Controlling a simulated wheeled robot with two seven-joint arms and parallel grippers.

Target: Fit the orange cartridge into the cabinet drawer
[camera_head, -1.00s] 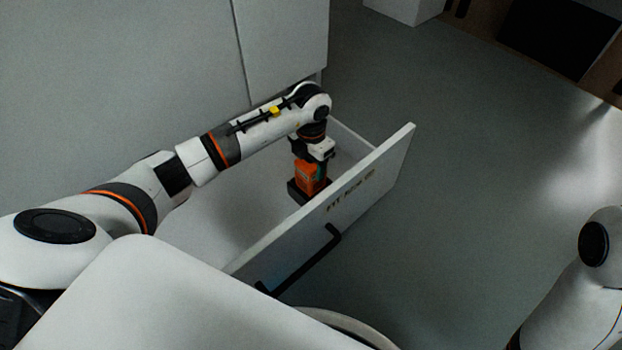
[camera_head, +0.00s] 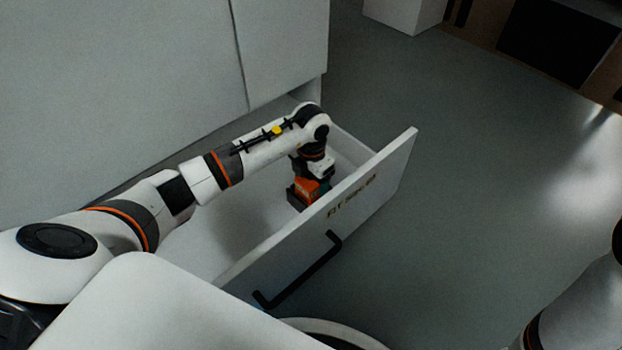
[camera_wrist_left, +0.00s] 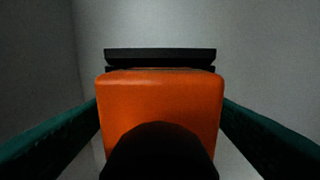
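The orange cartridge (camera_head: 304,187) is low inside the open drawer, its lower part hidden by a dark holder (camera_head: 296,199) on the drawer floor. My left gripper (camera_head: 314,181) reaches down into the drawer above it. In the left wrist view the cartridge (camera_wrist_left: 160,105) fills the middle, between two teal fingers (camera_wrist_left: 160,120) that meet its sides. A black piece (camera_wrist_left: 160,56) shows just beyond it. Whether the cartridge is fully seated cannot be told. My right gripper is out of view; only part of that arm shows at the lower right.
The white drawer front (camera_head: 375,180) with its black handle (camera_head: 300,272) stands close to the gripper. The cabinet (camera_head: 280,50) is behind the drawer. The drawer floor (camera_head: 225,225) left of the holder is bare. Grey floor (camera_head: 480,190) lies open to the right.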

